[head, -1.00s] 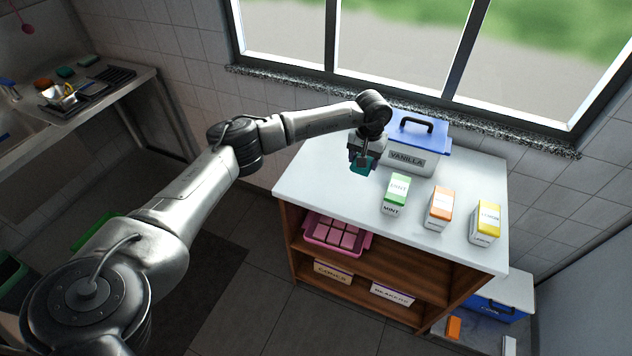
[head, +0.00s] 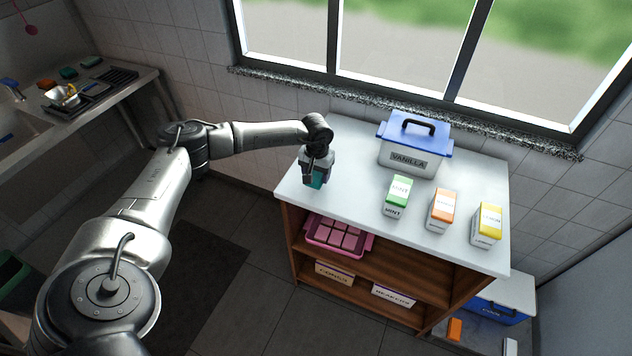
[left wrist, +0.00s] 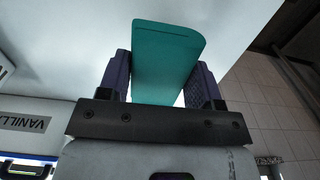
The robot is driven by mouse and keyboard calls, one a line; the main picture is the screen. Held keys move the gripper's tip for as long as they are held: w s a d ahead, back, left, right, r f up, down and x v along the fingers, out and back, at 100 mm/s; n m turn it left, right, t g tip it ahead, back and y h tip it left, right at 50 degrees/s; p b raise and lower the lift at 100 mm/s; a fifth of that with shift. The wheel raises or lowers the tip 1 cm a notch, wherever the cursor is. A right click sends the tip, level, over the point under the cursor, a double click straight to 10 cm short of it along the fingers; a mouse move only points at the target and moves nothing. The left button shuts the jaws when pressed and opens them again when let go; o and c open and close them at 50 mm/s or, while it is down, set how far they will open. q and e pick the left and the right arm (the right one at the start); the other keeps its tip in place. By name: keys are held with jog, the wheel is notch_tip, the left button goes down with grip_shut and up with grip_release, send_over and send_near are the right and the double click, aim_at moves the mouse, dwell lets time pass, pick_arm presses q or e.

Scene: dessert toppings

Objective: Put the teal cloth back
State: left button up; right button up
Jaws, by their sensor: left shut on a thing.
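The teal cloth (head: 317,180) is held in my left gripper (head: 315,178), just over the left part of the white counter top. In the left wrist view the teal cloth (left wrist: 165,62) stands between the two fingers of my left gripper (left wrist: 165,75), which are shut on it. Whether its lower edge touches the counter is hard to tell. My right gripper is not in view.
On the white counter (head: 340,200) stand a vanilla tub (head: 408,158) with a blue lid, a mint carton (head: 397,197), an orange carton (head: 441,210) and a yellow carton (head: 487,225). A pink tray (head: 338,236) sits on the shelf below. A sink counter (head: 120,98) is at far left.

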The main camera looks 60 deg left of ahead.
pick_arm(q)
jog(key=shift+f, duration=2.1)
jog(key=shift+b, duration=0.3)
jog(key=shift+f, duration=0.15)
jog(key=o, duration=0.9)
